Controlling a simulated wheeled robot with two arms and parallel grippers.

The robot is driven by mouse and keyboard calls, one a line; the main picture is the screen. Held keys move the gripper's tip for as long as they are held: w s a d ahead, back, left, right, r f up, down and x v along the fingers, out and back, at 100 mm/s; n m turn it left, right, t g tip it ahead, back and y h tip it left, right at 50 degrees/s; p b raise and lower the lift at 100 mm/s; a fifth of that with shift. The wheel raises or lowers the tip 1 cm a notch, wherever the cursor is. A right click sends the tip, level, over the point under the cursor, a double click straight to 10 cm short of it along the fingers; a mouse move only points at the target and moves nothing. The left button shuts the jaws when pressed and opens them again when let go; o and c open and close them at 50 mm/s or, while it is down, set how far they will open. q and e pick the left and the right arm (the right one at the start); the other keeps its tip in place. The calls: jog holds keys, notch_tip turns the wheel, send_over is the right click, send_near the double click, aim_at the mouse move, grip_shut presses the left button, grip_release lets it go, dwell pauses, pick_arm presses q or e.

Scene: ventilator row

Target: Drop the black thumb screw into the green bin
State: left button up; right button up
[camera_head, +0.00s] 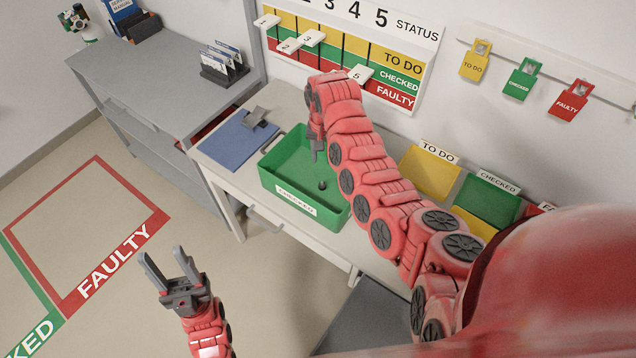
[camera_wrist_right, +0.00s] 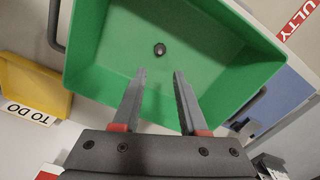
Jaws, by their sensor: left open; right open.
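The green bin (camera_head: 290,197), labelled CHECKED, stands on the light table. The black thumb screw (camera_head: 322,186) lies on the floor of the bin; it also shows in the right wrist view (camera_wrist_right: 160,49), apart from the fingers. My right gripper (camera_head: 317,152) hangs over the bin, pointing down. In the right wrist view its two fingers (camera_wrist_right: 158,78) are apart with nothing between them. My left gripper (camera_head: 163,255) is open and empty above the floor, left of the table. Part of the bin's far side is hidden behind my right arm in the head view.
A blue mat (camera_head: 236,140) with a grey metal part (camera_head: 255,116) lies left of the bin. Yellow (camera_head: 431,173) and green (camera_head: 487,198) trays stand to the right. A status board (camera_head: 350,45) and hanging tags (camera_head: 522,80) are on the wall. A grey shelf unit (camera_head: 150,75) stands at the left.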

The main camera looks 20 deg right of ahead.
notch_tip(320, 180, up, 17)
jog(key=shift+f+b, duration=0.2)
jog(key=shift+b, duration=0.25)
jog(key=shift+w, duration=0.1)
dwell(0.3)
